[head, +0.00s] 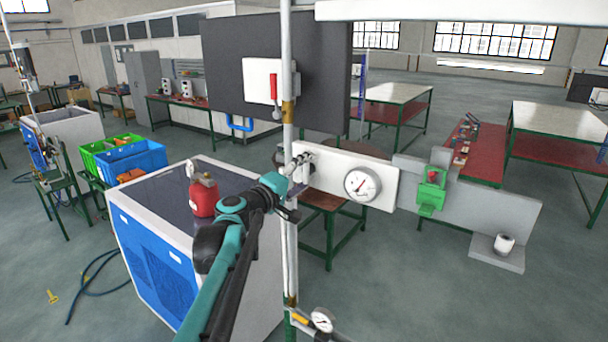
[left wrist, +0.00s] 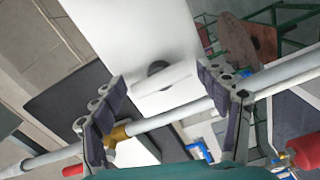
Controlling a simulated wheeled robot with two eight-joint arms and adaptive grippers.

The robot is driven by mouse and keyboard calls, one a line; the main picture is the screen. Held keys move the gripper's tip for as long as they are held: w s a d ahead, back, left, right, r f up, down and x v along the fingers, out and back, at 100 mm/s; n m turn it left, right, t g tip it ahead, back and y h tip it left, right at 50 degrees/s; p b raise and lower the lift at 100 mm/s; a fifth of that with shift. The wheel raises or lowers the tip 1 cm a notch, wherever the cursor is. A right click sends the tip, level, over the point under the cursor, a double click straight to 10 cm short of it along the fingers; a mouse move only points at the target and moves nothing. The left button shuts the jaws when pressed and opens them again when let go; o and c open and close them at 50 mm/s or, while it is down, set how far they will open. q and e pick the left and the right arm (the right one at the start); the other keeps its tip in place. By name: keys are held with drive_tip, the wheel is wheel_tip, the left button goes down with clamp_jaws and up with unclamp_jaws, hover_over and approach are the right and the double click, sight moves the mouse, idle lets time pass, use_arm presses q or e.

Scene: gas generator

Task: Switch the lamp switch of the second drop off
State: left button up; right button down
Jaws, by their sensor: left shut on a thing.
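A white panel (head: 330,180) with a round gauge (head: 362,183) is mounted beside a vertical pole (head: 288,110). In the left wrist view, a white bar-shaped switch handle (left wrist: 163,80) on a dark round base sticks out from the white panel (left wrist: 140,35). My left gripper (head: 300,163) is at the panel's left end; its fingers also show in the left wrist view (left wrist: 162,84). They are spread across the handle's length and shut on its two ends. The wording on the switch cannot be read. My right gripper is not in view.
The pole (left wrist: 180,110) passes close behind my left fingers. A red lever (head: 273,88) on a white plate is above. A white-and-blue cabinet with a red canister (head: 203,197) stands at the left.

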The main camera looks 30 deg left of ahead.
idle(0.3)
use_arm(q)
drive_tip(key=o, duration=1.1)
drive_tip(key=s, duration=0.8)
drive_tip(key=s+a, duration=0.1)
drive_tip(key=s, duration=0.3)
